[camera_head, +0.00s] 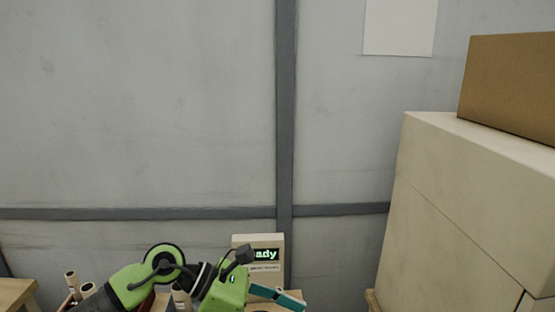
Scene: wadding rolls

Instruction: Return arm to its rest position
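My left arm comes in from the bottom left, green with black joints. Its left gripper (280,297) is at the bottom centre, in front of the display box. A teal and dark part reaches to the right there, and the frame's lower edge cuts off the rest, so I cannot tell whether it is open or shut. My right arm and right gripper are not in view.
Pale rolls (71,279) stand at the lower left. A tall cream cabinet (445,190) with a brown box (510,85) on top fills the right. Open space shows before the grey wall.

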